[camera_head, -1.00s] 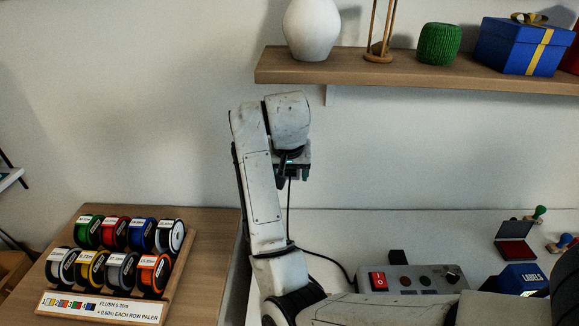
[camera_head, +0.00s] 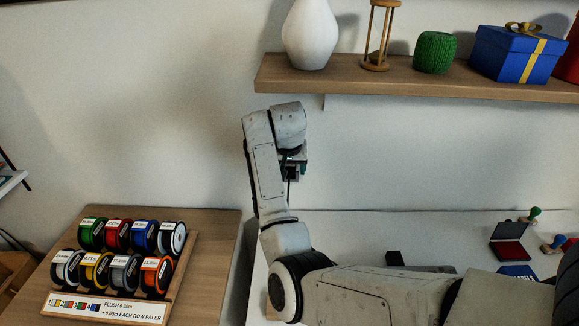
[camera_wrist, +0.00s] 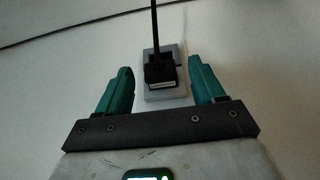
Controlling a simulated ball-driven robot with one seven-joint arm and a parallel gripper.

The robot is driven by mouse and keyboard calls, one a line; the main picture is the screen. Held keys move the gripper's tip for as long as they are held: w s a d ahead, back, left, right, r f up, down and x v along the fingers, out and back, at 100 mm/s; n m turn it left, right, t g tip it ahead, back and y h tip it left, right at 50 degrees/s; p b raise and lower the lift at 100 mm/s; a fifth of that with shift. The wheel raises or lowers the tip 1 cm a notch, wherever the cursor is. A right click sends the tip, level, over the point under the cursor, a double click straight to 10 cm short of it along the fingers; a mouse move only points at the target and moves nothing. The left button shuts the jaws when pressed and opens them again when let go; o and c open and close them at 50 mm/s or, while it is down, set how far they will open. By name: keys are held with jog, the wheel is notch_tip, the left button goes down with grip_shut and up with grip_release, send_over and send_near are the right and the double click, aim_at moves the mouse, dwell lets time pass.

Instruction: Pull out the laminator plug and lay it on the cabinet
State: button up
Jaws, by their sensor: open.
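A black plug (camera_wrist: 158,72) sits in a pale grey wall socket (camera_wrist: 176,92) in the wrist view, with its black cable (camera_wrist: 154,25) running to the top edge. My gripper (camera_wrist: 166,80) is open, its teal fingers on either side of the plug, with a visible gap on both sides. In the head view my gripper (camera_head: 294,165) is close to the wall, seen from behind and partly hidden by my wrist. A wooden cabinet top (camera_head: 218,235) stands at left and a white top (camera_head: 440,225) at right. My arm hides most of the grey switch box.
A rack of labelled coloured spools (camera_head: 178,262) stands on the wooden top. A wall shelf (camera_head: 400,80) above my arm holds a white vase (camera_head: 309,35), hourglass, green ball and blue gift box. Stamps and a red ink pad (camera_head: 508,252) lie at right.

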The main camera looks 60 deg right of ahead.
grip_shut()
dwell(0.9)
jog(key=shift+a, duration=0.15)
dwell(0.5)
jog(key=shift+s+a+p, duration=0.45)
jog(key=shift+a+p, duration=0.25)
jog(key=shift+a, duration=0.05)
jog(key=shift+s+a+p, duration=0.45)
jog(key=shift+a+p, duration=0.2)
jog(key=shift+a, duration=0.05)
